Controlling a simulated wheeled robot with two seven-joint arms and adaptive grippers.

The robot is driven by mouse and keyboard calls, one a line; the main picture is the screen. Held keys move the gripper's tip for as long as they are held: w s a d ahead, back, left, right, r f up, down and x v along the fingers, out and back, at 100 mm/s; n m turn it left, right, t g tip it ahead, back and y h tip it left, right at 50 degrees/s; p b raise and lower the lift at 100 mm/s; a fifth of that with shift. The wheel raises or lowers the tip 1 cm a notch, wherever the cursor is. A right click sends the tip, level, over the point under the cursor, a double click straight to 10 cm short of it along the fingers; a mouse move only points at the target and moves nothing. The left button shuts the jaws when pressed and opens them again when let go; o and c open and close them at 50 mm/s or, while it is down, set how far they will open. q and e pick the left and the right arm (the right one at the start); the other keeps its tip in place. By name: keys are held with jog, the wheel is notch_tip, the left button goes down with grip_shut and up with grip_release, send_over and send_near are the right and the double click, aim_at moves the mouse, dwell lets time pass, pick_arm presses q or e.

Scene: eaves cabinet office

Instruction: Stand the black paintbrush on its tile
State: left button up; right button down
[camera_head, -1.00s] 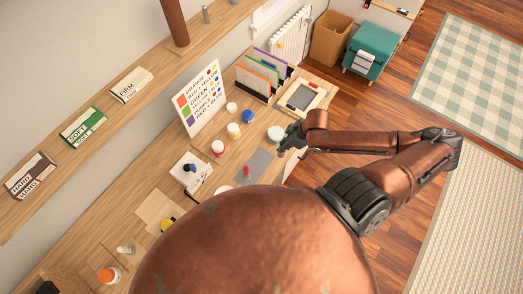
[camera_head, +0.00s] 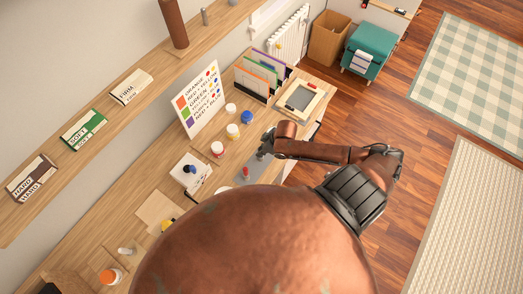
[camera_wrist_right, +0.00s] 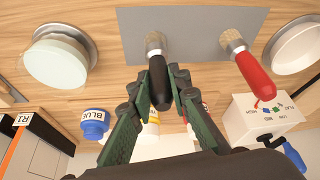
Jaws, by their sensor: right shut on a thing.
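My right gripper (camera_wrist_right: 156,88) is shut on the black handle of the black paintbrush (camera_wrist_right: 159,84), whose pale bristles point toward the grey tile (camera_wrist_right: 195,24). I cannot tell whether the bristles touch the tile. In the head view my right gripper (camera_head: 265,149) is over the far end of the grey tile (camera_head: 259,168) and hides the black brush. The red brush (camera_wrist_right: 250,70) stands bristles down on the same tile, beside the black one; it shows in the head view too (camera_head: 246,173). My left gripper is not in view.
A pale round-lidded jar (camera_wrist_right: 58,60) and a white dish (camera_wrist_right: 299,48) flank the tile. A framed tray (camera_head: 298,98) lies further back.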

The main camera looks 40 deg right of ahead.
jog(key=c, duration=1.8)
grip_release()
jog(key=v, duration=1.2)
